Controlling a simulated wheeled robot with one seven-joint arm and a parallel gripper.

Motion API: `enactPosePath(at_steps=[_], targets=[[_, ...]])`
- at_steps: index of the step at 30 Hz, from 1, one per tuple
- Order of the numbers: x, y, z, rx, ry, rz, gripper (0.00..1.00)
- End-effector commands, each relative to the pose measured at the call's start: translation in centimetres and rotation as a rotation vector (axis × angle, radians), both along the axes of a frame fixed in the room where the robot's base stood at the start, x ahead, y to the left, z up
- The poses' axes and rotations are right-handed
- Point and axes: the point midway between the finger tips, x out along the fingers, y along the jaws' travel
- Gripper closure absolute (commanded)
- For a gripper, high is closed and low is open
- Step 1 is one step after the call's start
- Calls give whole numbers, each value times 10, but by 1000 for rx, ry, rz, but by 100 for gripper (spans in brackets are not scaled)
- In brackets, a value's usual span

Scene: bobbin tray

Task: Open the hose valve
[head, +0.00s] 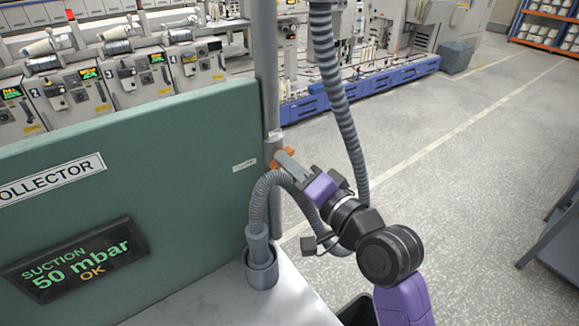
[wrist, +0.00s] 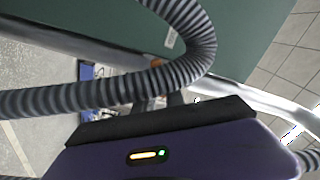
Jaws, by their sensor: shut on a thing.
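The hose valve (head: 275,163) has an orange handle on the grey vertical pipe (head: 270,70), at the right edge of the green collector panel. Orange ends of the handle show on either side of my gripper (head: 287,160). My gripper reaches in from the lower right and is shut on the handle. In the wrist view a small orange part of the valve (wrist: 157,62) shows behind the ribbed hose (wrist: 110,92). The fingertips' contact is mostly hidden there. The handle's exact angle is hard to tell.
A ribbed hose (head: 257,205) arches from a grey socket (head: 262,268) close below my gripper. Another thick hose (head: 337,80) hangs just beyond my arm. The green panel (head: 180,140) carries a display (head: 75,262) reading "SUCTION 50 mbar OK". Open floor (head: 470,170) lies to the right.

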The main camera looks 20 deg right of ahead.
Motion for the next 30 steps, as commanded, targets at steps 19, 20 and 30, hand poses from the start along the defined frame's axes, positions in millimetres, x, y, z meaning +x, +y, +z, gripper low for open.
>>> enactPosePath(at_steps=[19, 20, 30], targets=[[0, 1, -4, -600, -118, 2, 100], [0, 1, -3, -626, -122, 2, 100], [0, 1, -3, -884, -173, 2, 100]])
